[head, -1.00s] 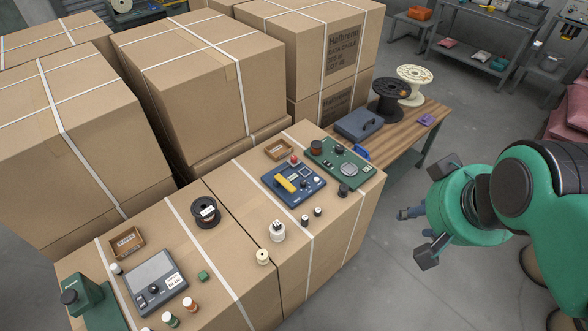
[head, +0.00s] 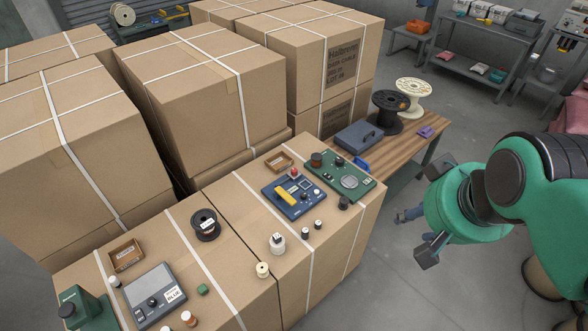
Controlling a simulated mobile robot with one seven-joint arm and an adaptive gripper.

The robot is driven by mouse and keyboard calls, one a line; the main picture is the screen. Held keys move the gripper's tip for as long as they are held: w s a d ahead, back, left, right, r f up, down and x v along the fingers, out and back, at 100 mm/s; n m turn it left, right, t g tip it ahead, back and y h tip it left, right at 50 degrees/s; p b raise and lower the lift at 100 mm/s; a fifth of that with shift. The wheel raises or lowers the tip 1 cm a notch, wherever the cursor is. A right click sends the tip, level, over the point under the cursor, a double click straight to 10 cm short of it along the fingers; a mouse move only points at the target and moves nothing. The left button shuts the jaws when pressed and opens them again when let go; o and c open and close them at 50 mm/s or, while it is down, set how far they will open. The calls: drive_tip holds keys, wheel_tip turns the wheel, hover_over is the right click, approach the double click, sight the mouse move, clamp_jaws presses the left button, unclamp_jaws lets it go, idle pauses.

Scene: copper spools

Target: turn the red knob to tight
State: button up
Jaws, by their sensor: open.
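A small red knob (head: 295,173) stands at the back edge of a dark blue device (head: 297,207), which also has a yellow bar. The device rests on a strapped cardboard box at mid-picture. The knob's pointer and markings are too small to read. My gripper (head: 432,212) is at the right, open and empty, over the floor beyond the box's right side. It is well apart from the knob, and its fingers point left toward the boxes.
A green panel (head: 340,178) lies right of the blue device, and a small open wooden box (head: 279,162) behind it. Small spools stand in front. A wooden bench (head: 405,140) holds a grey case (head: 359,137) and large spools. Tall cartons fill the back left. Floor near my gripper is clear.

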drive_tip(key=w+a+r+n+p, duration=0.1)
drive_tip(key=w+a+r, duration=0.15)
drive_tip(key=w, duration=0.55)
drive_tip(key=n+g+p, duration=0.5)
drive_tip(key=n+p, duration=0.2)
drive_tip(key=n, duration=0.2)
hover_over(294, 170)
wheel_tip(294, 170, down, 34)
drive_tip(key=shift+f, duration=0.25)
drive_tip(key=shift+a+f, duration=0.1)
drive_tip(key=shift+w+f, duration=0.1)
drive_tip(key=shift+f, duration=6.7)
